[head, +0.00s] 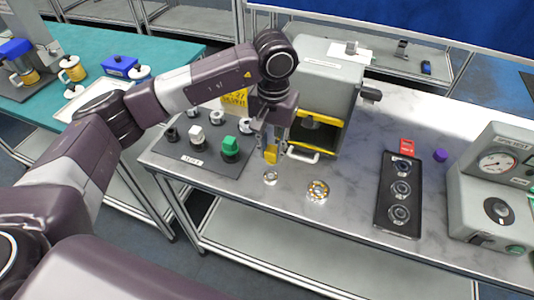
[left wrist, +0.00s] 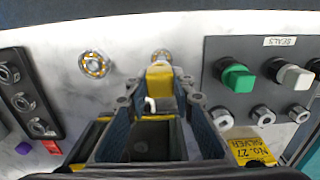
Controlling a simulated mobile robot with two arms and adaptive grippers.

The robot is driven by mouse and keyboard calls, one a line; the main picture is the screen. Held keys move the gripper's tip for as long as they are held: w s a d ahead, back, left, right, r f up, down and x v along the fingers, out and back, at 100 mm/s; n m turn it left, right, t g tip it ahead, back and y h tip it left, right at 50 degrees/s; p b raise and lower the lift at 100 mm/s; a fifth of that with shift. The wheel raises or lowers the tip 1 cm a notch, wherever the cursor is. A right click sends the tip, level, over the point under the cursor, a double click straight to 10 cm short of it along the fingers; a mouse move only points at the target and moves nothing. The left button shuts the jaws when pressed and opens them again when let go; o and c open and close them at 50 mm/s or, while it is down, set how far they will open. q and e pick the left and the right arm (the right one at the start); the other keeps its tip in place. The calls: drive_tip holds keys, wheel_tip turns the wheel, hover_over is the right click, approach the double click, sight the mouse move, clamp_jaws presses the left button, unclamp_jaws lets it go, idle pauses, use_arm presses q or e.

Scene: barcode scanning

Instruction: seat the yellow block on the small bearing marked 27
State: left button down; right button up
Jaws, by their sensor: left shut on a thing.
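My left gripper (head: 273,150) is shut on the yellow block (head: 271,156) and holds it above the table, just behind the small silver bearing (head: 270,178). In the left wrist view, the yellow block (left wrist: 159,82) sits between the fingertips of my left gripper (left wrist: 160,90). The small bearing (left wrist: 161,55) shows just beyond the block, partly hidden by it. The block and the bearing look apart. No mark can be read on the bearing. A yellow card (left wrist: 253,148) reads "No. 27 SILVER". My right gripper is not in view.
A larger brass-and-silver bearing (head: 318,190) lies to the right. A dark mat (head: 204,168) with green, white and black parts is at the left. A grey press with a yellow guard (head: 320,128) stands behind. A black tray (head: 399,223) with rings lies at the right.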

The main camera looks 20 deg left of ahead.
sight(271, 164)
use_arm(q)
drive_tip(key=shift+w+a+f, duration=0.1)
drive_tip(key=shift+a+f, duration=0.1)
drive_tip(key=shift+f, duration=0.35)
drive_tip(key=shift+w+a+f, duration=0.1)
drive_tip(key=shift+a+f, duration=0.05)
drive_tip(key=shift+f, duration=0.75)
wheel_tip(271, 164, down, 2)
drive_tip(key=b, duration=0.2)
drive_tip(key=shift+s+d+f+b, duration=0.1)
drive_tip(key=shift+d+b, duration=0.05)
drive_tip(key=shift+b, duration=0.15)
drive_tip(key=shift+f+b, duration=0.2)
drive_tip(key=shift+b, duration=0.15)
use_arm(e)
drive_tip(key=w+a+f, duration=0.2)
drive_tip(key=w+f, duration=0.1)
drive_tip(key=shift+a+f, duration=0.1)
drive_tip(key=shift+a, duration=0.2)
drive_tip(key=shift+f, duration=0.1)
use_arm(q)
drive_tip(key=shift+f, duration=0.1)
drive_tip(key=shift+b, duration=0.35)
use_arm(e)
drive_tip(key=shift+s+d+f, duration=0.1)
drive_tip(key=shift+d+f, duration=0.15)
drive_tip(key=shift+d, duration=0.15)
